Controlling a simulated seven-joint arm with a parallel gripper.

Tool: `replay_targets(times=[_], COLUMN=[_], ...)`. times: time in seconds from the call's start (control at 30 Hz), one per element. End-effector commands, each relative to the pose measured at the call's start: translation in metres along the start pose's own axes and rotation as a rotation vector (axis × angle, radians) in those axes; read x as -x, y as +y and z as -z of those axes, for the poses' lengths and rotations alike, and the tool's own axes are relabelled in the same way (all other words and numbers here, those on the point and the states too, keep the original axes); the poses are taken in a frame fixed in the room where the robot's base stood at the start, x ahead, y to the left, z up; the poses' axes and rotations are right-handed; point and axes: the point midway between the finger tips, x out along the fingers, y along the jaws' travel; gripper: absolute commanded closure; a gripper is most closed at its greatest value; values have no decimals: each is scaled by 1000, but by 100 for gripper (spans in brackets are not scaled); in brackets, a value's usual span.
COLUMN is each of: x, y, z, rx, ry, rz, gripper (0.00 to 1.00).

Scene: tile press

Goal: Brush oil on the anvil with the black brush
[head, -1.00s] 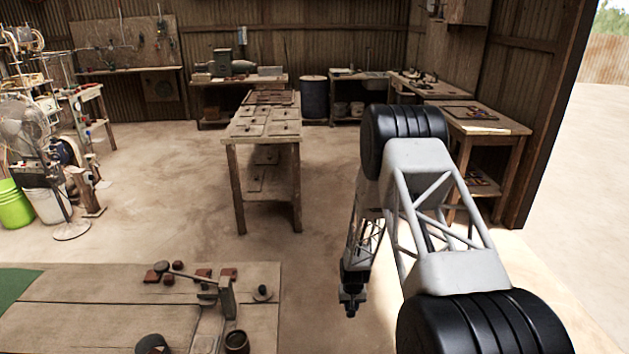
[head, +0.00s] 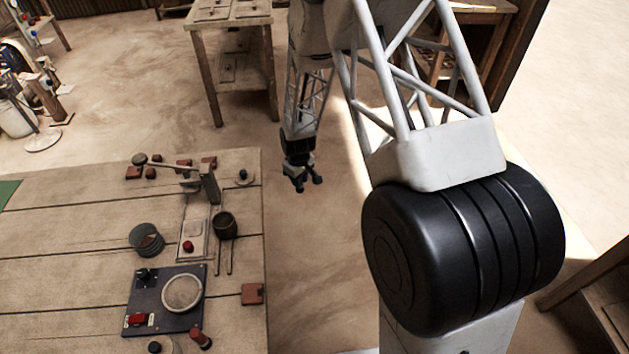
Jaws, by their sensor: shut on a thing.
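My gripper (head: 306,184) hangs over the floor, just off the right edge of the wooden table. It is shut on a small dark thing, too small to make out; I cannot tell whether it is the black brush. A lever press (head: 210,184) stands near the table's far right corner. Its pale base plate (head: 193,240) carries a small red-topped piece. I cannot tell which part is the anvil. A dark cup (head: 226,224) stands right of the plate; its contents are unclear. Thin sticks lie below it.
The table (head: 60,245) has free room at the left. A dark board (head: 140,296) with a round pale plate (head: 182,293) and red switch lies in front. A round dark dish (head: 147,238) and a red block (head: 252,294) are nearby. Another wooden table (head: 232,18) stands behind.

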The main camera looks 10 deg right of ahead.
Motion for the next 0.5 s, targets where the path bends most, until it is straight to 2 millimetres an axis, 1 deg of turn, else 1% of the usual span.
replay_targets(times=[0.03, 0.2, 0.3, 0.5], x=[12, 46, 62, 85], y=[-14, -57, -81, -123], z=[1, 0, 2, 13], rx=[58, 264, 356, 473], ry=[3, 2, 2, 2], rz=[-2, -1, -2, -1], gripper=[100, 100, 100, 100])
